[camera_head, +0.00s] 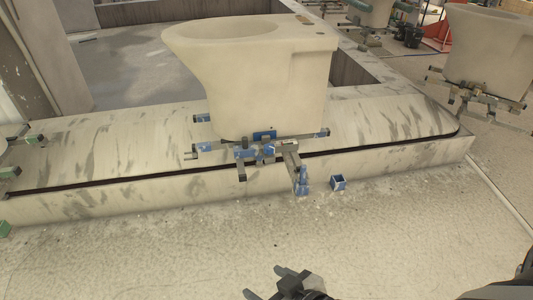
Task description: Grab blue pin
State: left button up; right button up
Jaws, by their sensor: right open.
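A small blue upright piece (302,181), which looks like the blue pin, stands at the front end of the metal fixture under the large beige toilet bowl (262,75). A small open-topped blue box (338,183) is just to its right, near the foot of the carousel wall. The fixture (215,147) has more blue parts on its bars. My right gripper (264,281) is open and empty at the bottom edge, below and apart from the blue pieces. My left gripper is out of view.
The pale carousel ledge (110,150) with a dark slot crosses the view. A second bowl (487,50) on its own fixture stands at upper right. Green pieces show at the left edge. The speckled floor (150,250) in front is clear.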

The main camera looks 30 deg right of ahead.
aim_at(303, 170)
jog(key=z, duration=2.4)
jog(key=i, duration=2)
jog(key=u, duration=1.7)
